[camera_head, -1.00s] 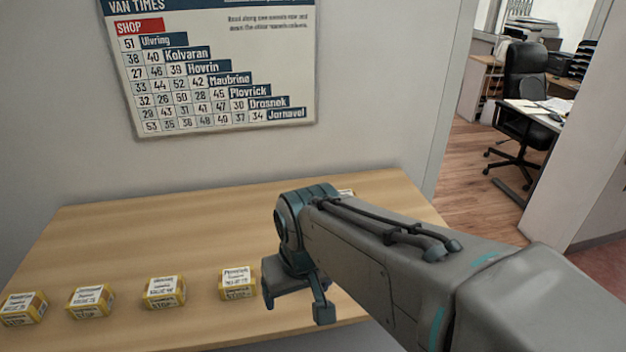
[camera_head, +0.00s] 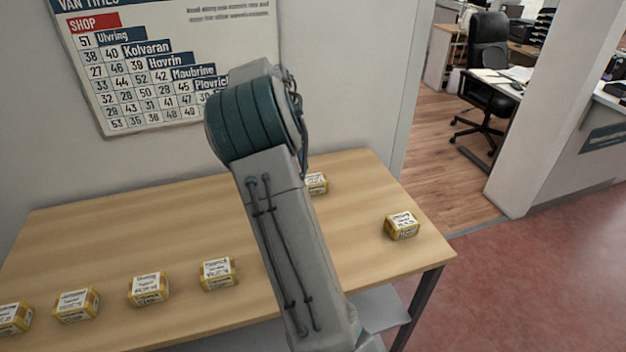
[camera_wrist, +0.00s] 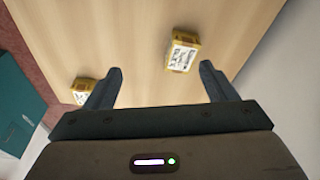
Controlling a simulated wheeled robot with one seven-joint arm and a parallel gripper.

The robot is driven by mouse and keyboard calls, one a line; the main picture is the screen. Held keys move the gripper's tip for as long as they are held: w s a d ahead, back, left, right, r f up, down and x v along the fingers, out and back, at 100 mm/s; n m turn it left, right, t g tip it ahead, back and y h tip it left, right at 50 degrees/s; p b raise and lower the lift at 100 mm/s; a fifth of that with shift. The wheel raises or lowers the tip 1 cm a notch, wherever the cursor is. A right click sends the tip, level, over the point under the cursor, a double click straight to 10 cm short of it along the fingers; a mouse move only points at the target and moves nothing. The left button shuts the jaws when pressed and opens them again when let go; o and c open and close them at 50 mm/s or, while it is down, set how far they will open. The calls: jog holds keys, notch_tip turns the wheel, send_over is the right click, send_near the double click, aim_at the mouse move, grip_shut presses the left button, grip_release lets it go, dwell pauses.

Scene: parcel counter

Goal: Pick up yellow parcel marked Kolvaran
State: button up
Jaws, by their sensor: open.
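Several yellow parcels with white labels lie on the wooden table (camera_head: 190,235). In the head view four form a front row: a far-left parcel (camera_head: 14,318), a second (camera_head: 77,304), a third (camera_head: 148,289) and a fourth (camera_head: 218,273). A back parcel (camera_head: 316,183) is partly behind my arm, and a right parcel (camera_head: 401,225) sits near the right edge. Their label names are too small to read surely. In the wrist view my gripper (camera_wrist: 161,69) is open and empty. One parcel (camera_wrist: 181,53) shows ahead between the fingers, another (camera_wrist: 83,91) beside the left finger.
A wall chart (camera_head: 150,75) headed SHOP lists names, including Kolvaran, with numbers; my arm covers part of it. The wall stands behind the table. Red floor (camera_head: 520,270) lies to the right, and an office chair (camera_head: 487,75) is beyond the opening.

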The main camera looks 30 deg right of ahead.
jog(key=w+d+f+m+p, duration=0.1)
jog(key=d+f, duration=0.1)
jog(key=f, duration=0.1)
jog(key=w+d+f+m+h+p, duration=0.1)
jog(key=w+d+f, duration=0.1)
jog(key=f, duration=0.2)
jog(key=w+d+f+m+g+h, duration=0.1)
jog(key=d+f, duration=0.2)
jog(key=shift+w+f+p, duration=0.2)
jog(key=shift+f+p, duration=0.05)
jog(key=shift+p, duration=0.15)
jog(key=shift+a+p+x, duration=0.2)
jog(key=shift+p+x, duration=1)
jog(key=shift+x, duration=1.5)
jog(key=shift+s, duration=0.1)
jog(key=c, duration=1.1)
